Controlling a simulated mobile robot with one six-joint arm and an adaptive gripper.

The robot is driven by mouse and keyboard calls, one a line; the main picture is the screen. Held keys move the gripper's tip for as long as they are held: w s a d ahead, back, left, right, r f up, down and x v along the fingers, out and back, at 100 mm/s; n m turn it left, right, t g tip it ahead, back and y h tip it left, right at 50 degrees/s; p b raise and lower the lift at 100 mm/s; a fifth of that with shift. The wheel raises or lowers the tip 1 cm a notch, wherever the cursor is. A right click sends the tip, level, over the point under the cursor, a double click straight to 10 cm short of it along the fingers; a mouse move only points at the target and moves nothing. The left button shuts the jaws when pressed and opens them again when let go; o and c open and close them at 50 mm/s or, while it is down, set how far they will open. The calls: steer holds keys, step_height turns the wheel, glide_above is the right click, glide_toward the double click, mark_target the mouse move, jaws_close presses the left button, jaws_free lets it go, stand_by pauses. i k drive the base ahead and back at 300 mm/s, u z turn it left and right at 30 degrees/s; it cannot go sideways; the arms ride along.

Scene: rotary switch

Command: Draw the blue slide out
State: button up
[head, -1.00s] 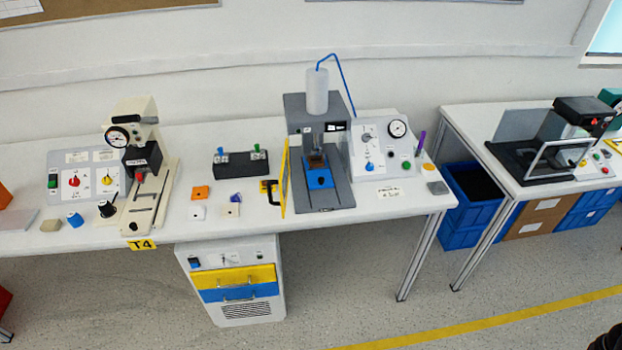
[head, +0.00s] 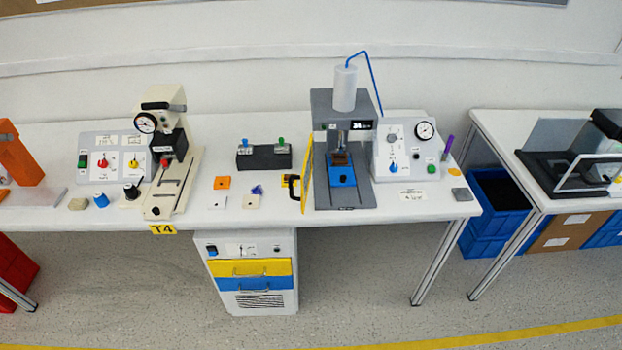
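The blue slide (head: 342,176) lies on the base of a grey press machine (head: 345,201) on the white table. A small brown block (head: 341,158) sits on the slide's back part, below the press head. The machine's yellow door (head: 307,172) stands open on the left side, with a black handle (head: 292,186) on it. The slide's front shows no cover over it. My gripper is not in view.
A control panel (head: 405,150) with a gauge stands right of the machine. Small orange and white pieces (head: 221,183) lie left of the door. A cabinet (head: 248,305) with yellow and blue drawers stands below the table. The floor in front is clear.

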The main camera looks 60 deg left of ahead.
mark_target(343, 175)
steer(key=z, duration=0.05)
steer(key=k, duration=1.35)
steer(key=u, duration=1.8)
steer(key=i, duration=1)
steer(key=z, duration=0.1)
